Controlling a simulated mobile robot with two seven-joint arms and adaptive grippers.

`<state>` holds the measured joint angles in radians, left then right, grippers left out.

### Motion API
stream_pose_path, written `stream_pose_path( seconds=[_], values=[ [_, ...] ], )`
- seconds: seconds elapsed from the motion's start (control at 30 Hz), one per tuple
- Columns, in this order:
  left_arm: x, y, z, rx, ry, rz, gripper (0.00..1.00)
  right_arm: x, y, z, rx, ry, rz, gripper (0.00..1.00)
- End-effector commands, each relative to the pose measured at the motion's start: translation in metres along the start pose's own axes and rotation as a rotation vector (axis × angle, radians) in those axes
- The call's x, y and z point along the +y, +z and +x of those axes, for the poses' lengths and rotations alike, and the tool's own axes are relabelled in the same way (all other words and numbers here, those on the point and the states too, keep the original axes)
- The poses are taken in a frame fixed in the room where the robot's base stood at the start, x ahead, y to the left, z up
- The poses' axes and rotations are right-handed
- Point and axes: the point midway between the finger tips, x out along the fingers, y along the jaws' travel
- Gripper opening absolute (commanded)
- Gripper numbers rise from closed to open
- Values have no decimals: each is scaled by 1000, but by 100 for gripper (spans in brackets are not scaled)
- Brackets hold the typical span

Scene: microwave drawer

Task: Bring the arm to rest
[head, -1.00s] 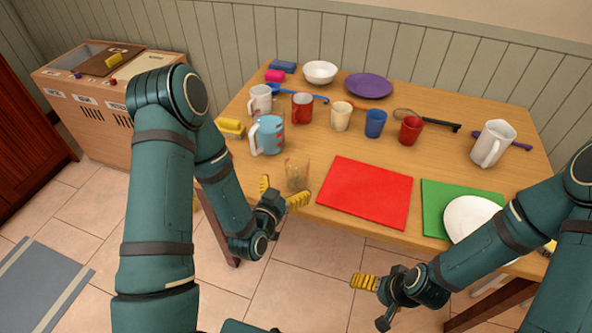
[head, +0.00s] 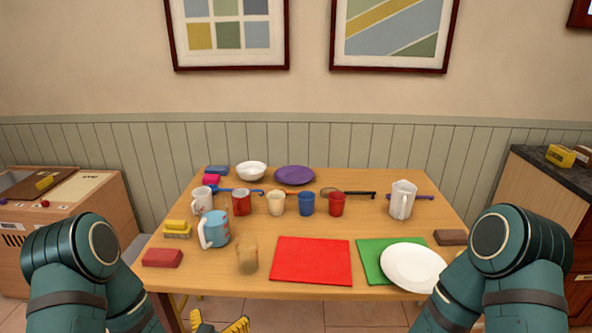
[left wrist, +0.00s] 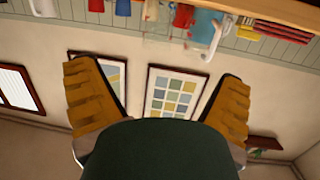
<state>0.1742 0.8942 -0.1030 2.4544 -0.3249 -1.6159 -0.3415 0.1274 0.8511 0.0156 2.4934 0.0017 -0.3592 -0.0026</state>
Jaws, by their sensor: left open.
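My left gripper (head: 220,322) shows its yellow fingers at the bottom edge of the head view, just in front of the table's near edge. It is open and empty. In the left wrist view the same gripper (left wrist: 156,80) has its two yellow fingers spread wide with nothing between them. That view is upside down, with the wall and pictures behind the fingers. My left arm bends at the lower left of the head view, and my right arm at the lower right. My right gripper is out of frame.
The wooden table (head: 210,277) holds several cups, a clear glass (head: 247,256) near its front edge, a red mat (head: 311,262), a green mat (head: 371,262) and a white plate (head: 412,267). A wooden cabinet (head: 70,230) stands left, a dark counter (head: 545,180) right.

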Motion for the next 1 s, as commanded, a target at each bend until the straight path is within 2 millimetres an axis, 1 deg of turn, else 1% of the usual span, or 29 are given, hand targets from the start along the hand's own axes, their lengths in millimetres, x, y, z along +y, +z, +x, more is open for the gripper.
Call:
stream_pose_path(
  seconds=[0.03, 0.13, 0.27, 0.37, 0.4, 0.53, 0.6, 0.7, 0.8, 0.9, 1.0],
  values=[
    [5, 10, 0, -62, 14, -21, 95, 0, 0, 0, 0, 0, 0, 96],
    [14, 32, -3, -195, 34, -65, 95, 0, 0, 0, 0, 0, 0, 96],
    [28, 62, -13, -384, 57, -134, 95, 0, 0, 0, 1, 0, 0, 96],
    [42, 87, -28, -557, 73, -196, 95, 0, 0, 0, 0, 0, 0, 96],
    [48, 96, -36, -632, 77, -226, 95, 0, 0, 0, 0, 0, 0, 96],
    [68, 123, -68, -881, 86, -322, 95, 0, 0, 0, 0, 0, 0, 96],
    [77, 132, -85, -998, 87, -367, 95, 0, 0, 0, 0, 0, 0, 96],
    [88, 140, -106, -1128, 87, -416, 95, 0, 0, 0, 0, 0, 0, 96],
    [95, 143, -120, -1210, 84, -447, 95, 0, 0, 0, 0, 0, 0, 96],
    [98, 144, -127, -1248, 84, -460, 95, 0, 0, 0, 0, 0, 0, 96],
    [99, 145, -128, -1255, 83, -463, 95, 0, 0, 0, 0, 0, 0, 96]
  ],
)
